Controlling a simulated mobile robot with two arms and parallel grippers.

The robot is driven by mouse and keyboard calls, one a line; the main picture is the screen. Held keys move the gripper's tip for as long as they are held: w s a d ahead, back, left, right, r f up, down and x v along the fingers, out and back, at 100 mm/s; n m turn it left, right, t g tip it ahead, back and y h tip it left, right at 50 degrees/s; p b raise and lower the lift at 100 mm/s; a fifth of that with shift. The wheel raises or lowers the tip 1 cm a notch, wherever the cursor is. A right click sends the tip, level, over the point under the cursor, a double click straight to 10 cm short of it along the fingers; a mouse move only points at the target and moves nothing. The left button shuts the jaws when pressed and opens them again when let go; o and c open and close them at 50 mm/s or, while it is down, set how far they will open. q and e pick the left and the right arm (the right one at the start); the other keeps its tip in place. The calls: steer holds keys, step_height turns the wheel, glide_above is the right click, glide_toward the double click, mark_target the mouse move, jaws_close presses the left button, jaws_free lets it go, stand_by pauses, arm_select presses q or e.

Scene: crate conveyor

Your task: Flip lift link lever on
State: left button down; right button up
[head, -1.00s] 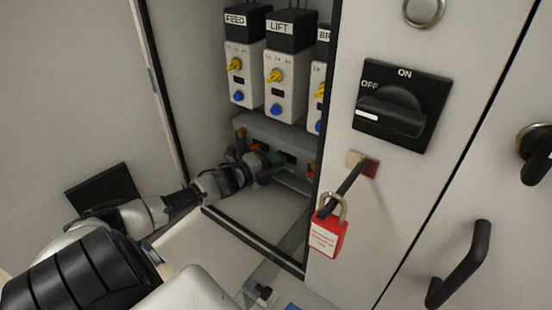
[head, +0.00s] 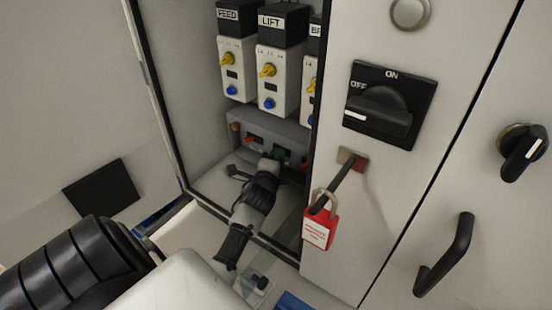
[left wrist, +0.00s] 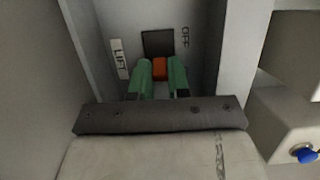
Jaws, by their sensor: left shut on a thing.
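The orange lever (left wrist: 160,67) shows in the left wrist view between the green fingertips of my left gripper (left wrist: 162,78), which is shut on it. A "LIFT" label (left wrist: 119,59) is beside it on the left, and a dark square slot (left wrist: 158,43) is just above it. An "OFF" label (left wrist: 185,37) is to the upper right. In the head view my left gripper (head: 277,157) reaches into the cabinet at the grey link block below the LIFT unit (head: 279,80) and mostly hides the lever. The right gripper is not in view.
The grey link block (head: 262,126) sits low in the open cabinet, below the FEED unit (head: 235,68) and its neighbours. To the right, the front panel carries an ON/OFF rotary switch (head: 385,108) and a red padlock (head: 319,231) on a hasp. The cabinet's edges are close around my left wrist.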

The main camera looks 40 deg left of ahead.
arm_select(q)
steer(key=shift+d, duration=0.1)
stand_by(0.5)
steer(key=c, duration=1.1)
jaws_free()
steer(key=b+v, duration=0.1)
steer(key=v, duration=1)
steer(key=shift+w+d, duration=0.1)
